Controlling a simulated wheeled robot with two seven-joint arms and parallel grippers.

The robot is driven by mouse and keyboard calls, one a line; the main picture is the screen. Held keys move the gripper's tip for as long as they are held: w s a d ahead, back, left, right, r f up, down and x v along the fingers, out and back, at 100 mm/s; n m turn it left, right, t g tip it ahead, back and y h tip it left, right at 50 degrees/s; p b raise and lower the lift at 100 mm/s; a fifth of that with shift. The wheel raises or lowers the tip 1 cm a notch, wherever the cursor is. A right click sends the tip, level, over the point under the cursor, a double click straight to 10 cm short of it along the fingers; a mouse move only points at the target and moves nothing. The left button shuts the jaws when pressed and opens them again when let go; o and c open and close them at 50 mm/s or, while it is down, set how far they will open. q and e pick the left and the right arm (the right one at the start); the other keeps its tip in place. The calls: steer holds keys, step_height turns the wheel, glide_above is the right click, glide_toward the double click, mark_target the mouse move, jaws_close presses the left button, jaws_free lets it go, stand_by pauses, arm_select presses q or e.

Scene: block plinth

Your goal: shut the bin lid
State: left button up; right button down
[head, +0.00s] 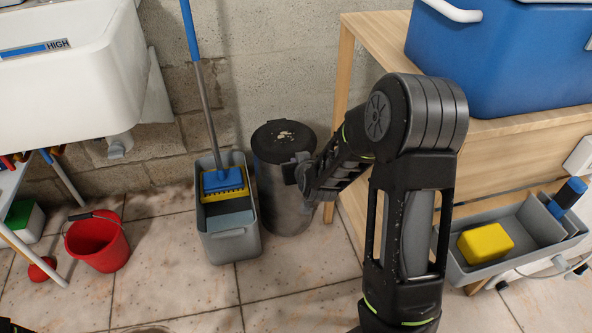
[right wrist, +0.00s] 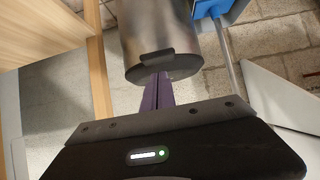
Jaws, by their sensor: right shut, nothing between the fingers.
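The bin (head: 283,200) is a grey metallic cylinder standing upright on the floor against the block wall. Its dark round lid (head: 278,141), with a pale worn patch on top, lies flat across the bin's top and looks closed. My right gripper (head: 304,177) is at the bin's right front, just below the lid's rim. In the right wrist view the bin's body (right wrist: 157,30) shows with a dark tab (right wrist: 157,57) near its rim. The shut, empty fingers (right wrist: 162,80) point at the lid edge; I cannot tell whether they touch.
A grey mop bucket (head: 230,238) with a blue mop stands close left of the bin. A wooden bench (head: 385,30) with a blue cooler (head: 490,60) is to the right. A red bucket (head: 98,243) stands farther left.

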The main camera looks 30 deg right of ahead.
arm_select(q)
steer(key=shift+r+p, duration=0.35)
steer(key=shift+r, duration=0.2)
arm_select(e)
steer(key=s+a+f, duration=0.3)
steer(key=s, duration=0.5)
steer(key=shift+s+f, duration=0.15)
steer(key=shift+s, duration=0.25)
steer(key=shift+a, duration=0.1)
